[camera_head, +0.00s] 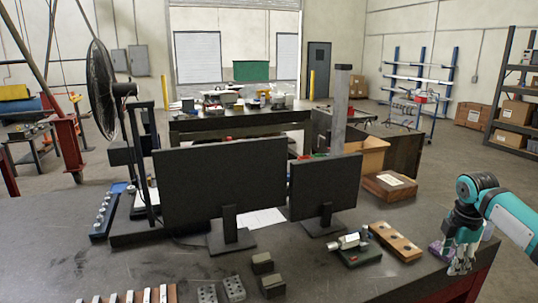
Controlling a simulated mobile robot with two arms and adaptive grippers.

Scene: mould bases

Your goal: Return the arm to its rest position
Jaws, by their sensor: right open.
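My right arm, teal and dark grey, comes in from the right edge. Its gripper (461,264) points down at the right end of the dark workbench (330,272). The gripper is open, and I see nothing held in it. A small purple item (436,248) shows beside the fingers; whether it touches them I cannot tell. My left gripper is not in view. On the bench lie two dark blocks (262,263) and two grey plates with holes (234,288).
A wooden block with holes (396,241) and a small metal vise-like device (353,247) lie left of the gripper. Two black monitors (222,185) stand mid-bench. A brown box (389,186) sits behind. A black fan (101,90) stands at left. Bare bench lies at the front right.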

